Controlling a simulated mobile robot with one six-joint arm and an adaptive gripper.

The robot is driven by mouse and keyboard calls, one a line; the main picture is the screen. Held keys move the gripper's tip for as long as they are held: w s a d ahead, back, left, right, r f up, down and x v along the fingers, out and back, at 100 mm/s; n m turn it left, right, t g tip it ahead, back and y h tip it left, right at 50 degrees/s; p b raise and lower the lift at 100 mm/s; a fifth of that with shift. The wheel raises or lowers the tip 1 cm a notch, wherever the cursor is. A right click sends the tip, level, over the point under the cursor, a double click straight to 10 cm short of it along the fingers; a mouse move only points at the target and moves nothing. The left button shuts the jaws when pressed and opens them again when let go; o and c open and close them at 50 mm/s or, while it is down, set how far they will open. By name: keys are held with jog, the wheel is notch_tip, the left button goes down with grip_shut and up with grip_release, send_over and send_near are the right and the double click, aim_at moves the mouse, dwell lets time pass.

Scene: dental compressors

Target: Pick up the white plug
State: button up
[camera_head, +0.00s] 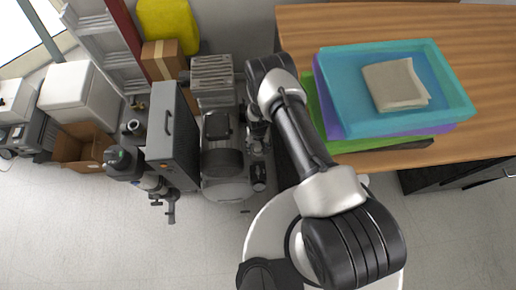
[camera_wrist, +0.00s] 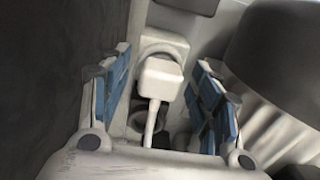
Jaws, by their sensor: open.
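The white plug (camera_wrist: 158,78) shows in the wrist view as a pale block with a cord or stem (camera_wrist: 151,122) running down from it. It sits against a light rounded socket-like part (camera_wrist: 163,47) behind it. My gripper (camera_wrist: 163,76) is open, with one blue-padded finger on each side of the plug and a gap on both sides. In the head view my arm reaches down beside the compressor, and the plug and the gripper's fingertips cannot be made out there.
The compressor (camera_head: 222,158) and a grey cabinet (camera_head: 172,137) stand left of my arm. A wooden table (camera_head: 480,50) with a teal tray (camera_head: 448,88) lies to the right. In the wrist view, a dark wall and a dark rounded body (camera_wrist: 275,50) flank the gripper closely.

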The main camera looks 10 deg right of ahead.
jog(key=shift+c, duration=0.6)
jog(key=c, duration=1.1)
jog(key=shift+o, duration=0.2)
jog(key=shift+r, duration=0.1)
